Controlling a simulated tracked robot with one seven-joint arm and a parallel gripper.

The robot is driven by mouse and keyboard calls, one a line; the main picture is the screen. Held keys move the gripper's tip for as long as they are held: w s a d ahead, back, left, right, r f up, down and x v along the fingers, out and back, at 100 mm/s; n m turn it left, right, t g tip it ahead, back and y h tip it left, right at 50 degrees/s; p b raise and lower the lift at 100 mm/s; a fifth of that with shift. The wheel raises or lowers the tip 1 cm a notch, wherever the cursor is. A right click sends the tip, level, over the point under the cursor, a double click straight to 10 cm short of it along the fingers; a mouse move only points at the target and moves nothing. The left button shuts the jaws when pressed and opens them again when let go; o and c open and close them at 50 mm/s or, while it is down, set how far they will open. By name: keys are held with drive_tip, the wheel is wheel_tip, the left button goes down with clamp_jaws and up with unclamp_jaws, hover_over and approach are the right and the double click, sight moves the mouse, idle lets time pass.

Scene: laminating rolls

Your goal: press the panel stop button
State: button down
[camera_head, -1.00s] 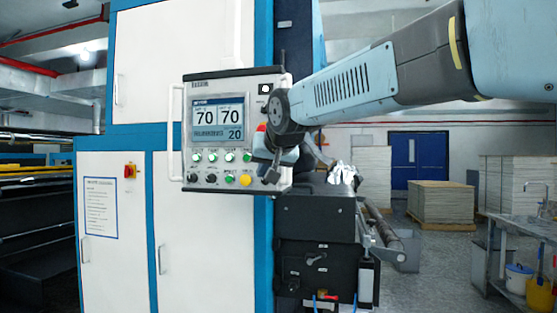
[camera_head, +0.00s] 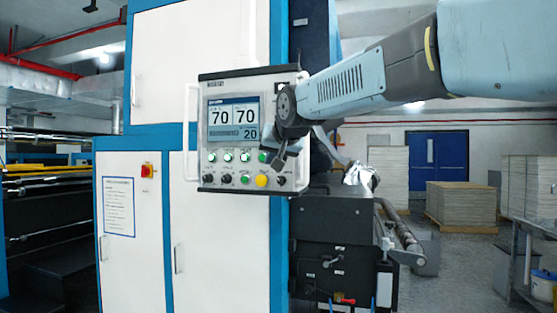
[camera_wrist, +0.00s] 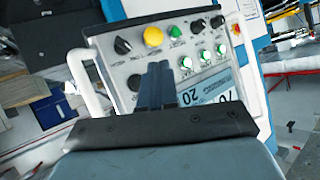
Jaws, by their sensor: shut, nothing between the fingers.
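The control panel (camera_head: 203,130) hangs on the white and blue machine, with a screen, a row of lit green buttons and a lower row with a yellow button (camera_head: 261,181). My gripper (camera_head: 279,158) is shut and empty in front of the panel's right part. In the wrist view, its fingers (camera_wrist: 160,68) point at the panel face, between a black knob (camera_wrist: 133,82) and a green button (camera_wrist: 186,62). I cannot tell whether they touch the panel. No red stop button shows on the panel; the gripper and arm hide part of its right side.
A white handle (camera_head: 191,125) runs along the panel's left side. A red and yellow switch (camera_head: 147,171) sits on the cabinet to the left. A dark machine unit with rollers (camera_head: 335,225) stands below right. Stacked sheets (camera_head: 466,203) stand farther back.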

drive_tip(key=w+d, duration=0.2)
drive_tip(key=w, duration=0.4)
drive_tip(key=shift+w+d, duration=0.2)
drive_tip(key=shift+w, duration=0.1)
idle(1.1)
drive_tip(key=shift+w+d, duration=0.3)
drive_tip(key=shift+w, duration=0.4)
idle(1.6)
drive_tip(key=shift+s, duration=0.2)
drive_tip(key=shift+s+a, duration=0.3)
drive_tip(key=shift+s, duration=0.3)
idle(0.3)
drive_tip(key=shift+s+a, duration=0.25)
drive_tip(key=shift+s, duration=0.55)
drive_tip(key=shift+s+a, duration=0.3)
drive_tip(key=shift+s, duration=0.5)
drive_tip(key=shift+s+a, duration=0.25)
drive_tip(key=shift+s, duration=0.55)
